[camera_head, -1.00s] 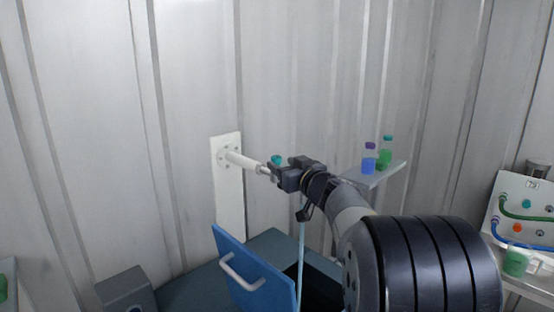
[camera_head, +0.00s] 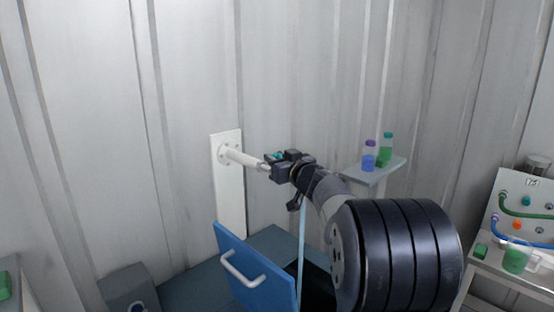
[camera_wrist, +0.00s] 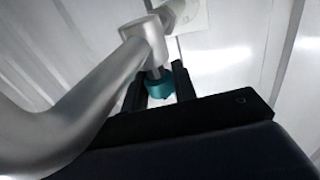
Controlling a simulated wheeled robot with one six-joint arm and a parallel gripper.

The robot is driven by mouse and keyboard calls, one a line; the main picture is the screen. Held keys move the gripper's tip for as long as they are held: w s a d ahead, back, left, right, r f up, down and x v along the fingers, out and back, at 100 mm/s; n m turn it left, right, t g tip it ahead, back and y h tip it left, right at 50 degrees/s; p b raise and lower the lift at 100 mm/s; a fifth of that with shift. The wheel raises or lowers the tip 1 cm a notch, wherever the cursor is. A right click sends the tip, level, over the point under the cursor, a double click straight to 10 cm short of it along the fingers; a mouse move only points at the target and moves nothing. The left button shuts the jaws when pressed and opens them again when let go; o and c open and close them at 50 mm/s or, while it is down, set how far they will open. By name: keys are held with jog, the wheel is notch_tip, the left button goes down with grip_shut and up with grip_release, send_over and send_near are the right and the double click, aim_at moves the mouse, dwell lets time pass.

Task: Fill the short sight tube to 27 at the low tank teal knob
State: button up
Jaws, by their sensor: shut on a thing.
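The teal knob (camera_wrist: 160,87) sits between the two dark fingers of my gripper (camera_wrist: 160,82) in the wrist view. My gripper is shut on it. In the head view my gripper (camera_head: 277,165) is at the end of a white pipe (camera_head: 240,157), and only a little teal shows between the jaws. The pipe comes out of a white wall plate (camera_head: 229,185). A thin pale-blue vertical tube (camera_head: 302,240) hangs below my gripper; I cannot tell whether it is the sight tube. No scale or level mark is readable.
A blue panel with a handle (camera_head: 254,270) stands below my gripper. A small shelf (camera_head: 372,176) at right holds a blue bottle (camera_head: 369,158) and a green bottle (camera_head: 386,152). A bench at far right carries a hose panel (camera_head: 525,210) and a green beaker (camera_head: 516,258).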

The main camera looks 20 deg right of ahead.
jog(key=c, duration=0.3)
jog(key=shift+c, duration=0.2)
